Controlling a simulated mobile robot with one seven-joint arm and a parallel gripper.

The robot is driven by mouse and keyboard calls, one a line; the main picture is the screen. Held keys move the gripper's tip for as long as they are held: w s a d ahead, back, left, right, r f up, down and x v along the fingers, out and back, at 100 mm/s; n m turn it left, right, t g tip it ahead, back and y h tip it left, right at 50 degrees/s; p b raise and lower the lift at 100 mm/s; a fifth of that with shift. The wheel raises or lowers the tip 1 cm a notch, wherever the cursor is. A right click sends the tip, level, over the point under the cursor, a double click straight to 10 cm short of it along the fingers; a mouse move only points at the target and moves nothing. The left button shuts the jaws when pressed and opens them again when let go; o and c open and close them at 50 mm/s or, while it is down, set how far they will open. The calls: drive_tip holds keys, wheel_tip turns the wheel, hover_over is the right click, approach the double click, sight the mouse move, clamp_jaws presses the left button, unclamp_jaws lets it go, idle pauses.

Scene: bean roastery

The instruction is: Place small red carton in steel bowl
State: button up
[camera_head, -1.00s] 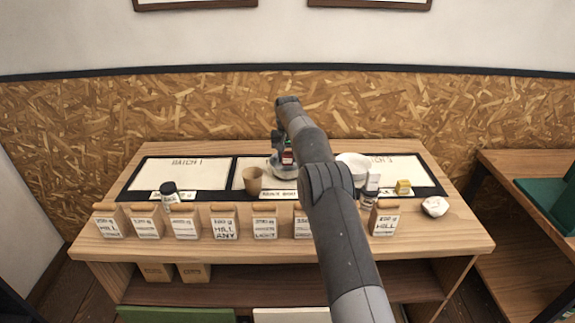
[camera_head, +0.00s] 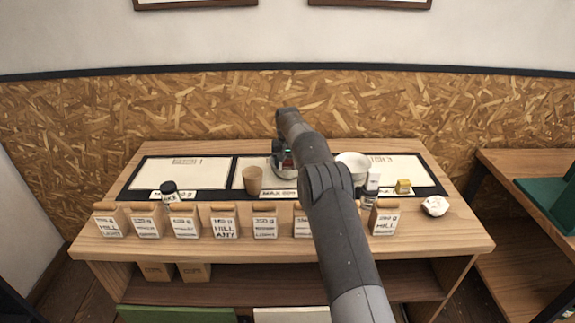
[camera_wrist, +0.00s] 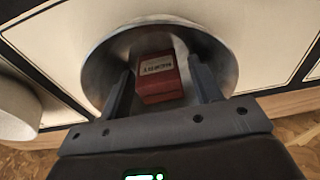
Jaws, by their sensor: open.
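The small red carton (camera_wrist: 160,78) with a pale label lies inside the steel bowl (camera_wrist: 98,75) in the wrist view. My gripper (camera_wrist: 163,80) reaches into the bowl, open, with one finger on each side of the carton and gaps showing beside it.
A brown cup (camera_head: 252,180) stands left of the steel bowl, a white bowl (camera_head: 353,165) to its right. The left mat (camera_head: 180,172) is mostly clear.

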drive_tip(key=s+d+r, duration=0.2)
drive_tip(key=s+r, duration=0.3)
drive_tip(key=r, duration=0.7)
drive_tip(key=s+d+r, duration=0.2)
drive_tip(key=s+r, duration=0.4)
drive_tip(key=r, duration=0.7)
drive_tip(key=s+d+r+t, duration=0.1)
drive_tip(key=s+d+r, duration=0.15)
drive_tip(key=s, duration=0.45)
drive_tip(key=s+d+r+t, duration=0.1)
drive_tip(key=s+d+r, duration=0.1)
drive_tip(key=s+r, duration=0.35)
drive_tip(key=s+d+f, duration=0.2)
drive_tip(key=s+d, duration=0.1)
drive_tip(key=s, duration=1.4)
drive_tip(key=s+f+t, duration=0.1)
drive_tip(key=s+f, duration=0.3)
drive_tip(key=s, duration=0.4)
drive_tip(key=s+d+f, duration=0.1)
drive_tip(key=s+f, duration=0.4)
drive_tip(key=s, duration=0.4)
drive_tip(key=shift+d+f+t, duration=0.2)
drive_tip(key=shift+d+t, duration=0.05)
drive_tip(key=shift+t, duration=0.15)
